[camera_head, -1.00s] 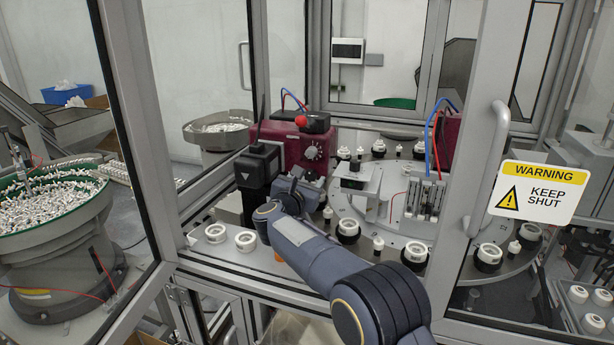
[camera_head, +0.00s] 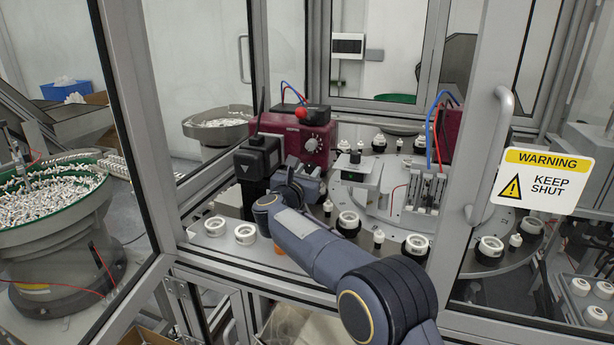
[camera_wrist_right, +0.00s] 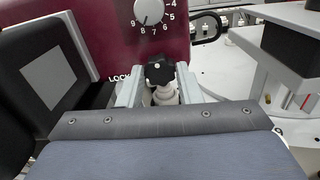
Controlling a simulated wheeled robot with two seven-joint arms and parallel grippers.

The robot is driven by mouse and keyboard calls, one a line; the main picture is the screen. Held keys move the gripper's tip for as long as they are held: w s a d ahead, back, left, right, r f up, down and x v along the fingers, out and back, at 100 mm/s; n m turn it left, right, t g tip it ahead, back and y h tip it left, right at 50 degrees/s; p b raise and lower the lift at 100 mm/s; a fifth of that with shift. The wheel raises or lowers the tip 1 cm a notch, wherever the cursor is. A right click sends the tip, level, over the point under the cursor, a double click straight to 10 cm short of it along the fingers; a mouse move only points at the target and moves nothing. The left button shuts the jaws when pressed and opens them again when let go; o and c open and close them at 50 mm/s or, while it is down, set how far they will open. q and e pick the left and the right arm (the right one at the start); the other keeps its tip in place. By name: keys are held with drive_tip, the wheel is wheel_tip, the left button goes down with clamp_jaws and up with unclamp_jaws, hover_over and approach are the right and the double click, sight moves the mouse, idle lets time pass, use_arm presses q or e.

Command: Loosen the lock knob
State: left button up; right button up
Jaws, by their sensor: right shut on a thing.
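The lock knob (camera_wrist_right: 160,70) is a black star-shaped knob with a pale dot, beside the word LOCK, under the numbered dial (camera_wrist_right: 149,10) in the right wrist view. My right gripper (camera_wrist_right: 159,86) has its pale fingers on either side of it and is shut on the knob. A pale round part (camera_wrist_right: 165,95) shows just below the knob, between the fingers. In the head view my right forearm and wrist reach to the dark red dial unit (camera_head: 310,140), and the wrist hides the knob and fingertips. My left gripper is not in view.
A black box (camera_head: 258,160) stands close left of my right wrist. The turntable (camera_head: 465,225) with white and black parts lies to the right. Door frames and a handle (camera_head: 492,150) with a warning sign (camera_head: 542,181) flank the opening.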

drive_tip(key=shift+f+n+b, duration=0.1)
drive_tip(key=shift+n+b, duration=0.25)
drive_tip(key=shift+n, duration=0.45)
drive_tip(key=n, duration=0.2)
drive_tip(key=shift+n, duration=0.4)
drive_tip(key=n, duration=0.3)
drive_tip(key=shift+n+p, duration=0.3)
drive_tip(key=shift+p, duration=0.1)
drive_tip(key=n+p, duration=0.1)
drive_tip(key=n, duration=0.3)
drive_tip(key=shift+n, duration=0.3)
drive_tip(key=n, duration=1.1)
drive_tip(key=shift+p, duration=0.4)
drive_tip(key=shift+n, duration=0.3)
drive_tip(key=shift+a, duration=0.1)
drive_tip(key=o, duration=1)
drive_tip(key=shift+c, duration=0.2)
